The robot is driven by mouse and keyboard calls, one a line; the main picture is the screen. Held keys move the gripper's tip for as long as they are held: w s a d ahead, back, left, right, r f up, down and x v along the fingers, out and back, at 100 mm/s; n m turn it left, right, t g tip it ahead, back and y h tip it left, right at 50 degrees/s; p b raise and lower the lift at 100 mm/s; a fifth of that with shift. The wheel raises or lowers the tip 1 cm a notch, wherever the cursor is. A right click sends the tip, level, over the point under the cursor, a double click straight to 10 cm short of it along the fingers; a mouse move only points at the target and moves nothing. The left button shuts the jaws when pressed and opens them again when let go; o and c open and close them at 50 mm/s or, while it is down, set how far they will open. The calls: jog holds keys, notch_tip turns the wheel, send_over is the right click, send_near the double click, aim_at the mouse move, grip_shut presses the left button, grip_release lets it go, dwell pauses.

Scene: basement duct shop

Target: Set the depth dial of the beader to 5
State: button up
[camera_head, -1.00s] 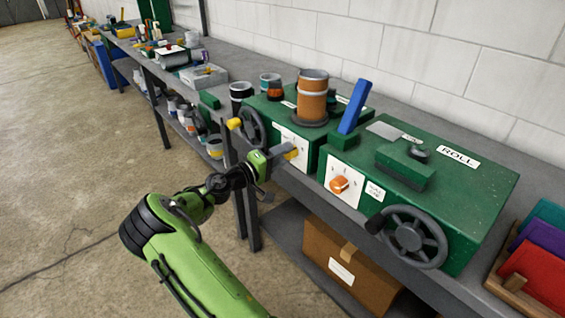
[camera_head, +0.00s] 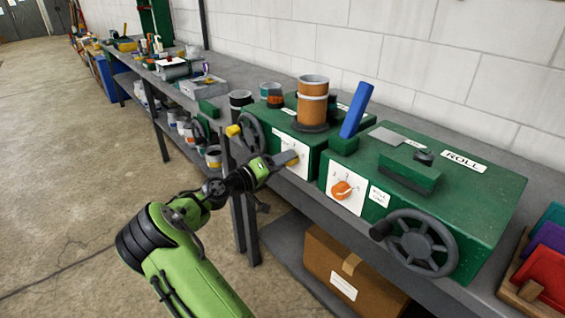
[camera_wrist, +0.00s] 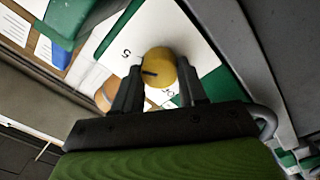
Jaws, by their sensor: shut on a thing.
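A yellow dial knob (camera_head: 294,162) sits on the white plate (camera_head: 290,146) on the front of the left green machine (camera_head: 325,141). My gripper (camera_head: 286,159) is at this plate and partly hides the knob. In the wrist view the yellow knob (camera_wrist: 158,62) is between the two fingers, and my gripper (camera_wrist: 160,78) is shut on it. A dark mark on the knob points to the left in that view. A numeral 5 is printed on the plate, up and left of the knob. Another mark below the knob is partly hidden.
The right green machine (camera_head: 455,200), labelled ROLL, has an orange dial (camera_head: 342,190) and a dark handwheel (camera_head: 418,243). A handwheel with a yellow grip (camera_head: 233,130) stands left of the plate. A blue lever (camera_head: 357,110) rises between the machines. A cardboard box (camera_head: 350,270) lies below the bench.

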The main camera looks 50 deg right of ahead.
jog(key=shift+f, duration=0.1)
jog(key=o, duration=1.1)
jog(key=shift+c, duration=0.2)
jog(key=p+v, duration=0.3)
jog(key=v, duration=1.2)
jog(key=shift+w+a, duration=0.15)
jog(key=shift+a, duration=0.25)
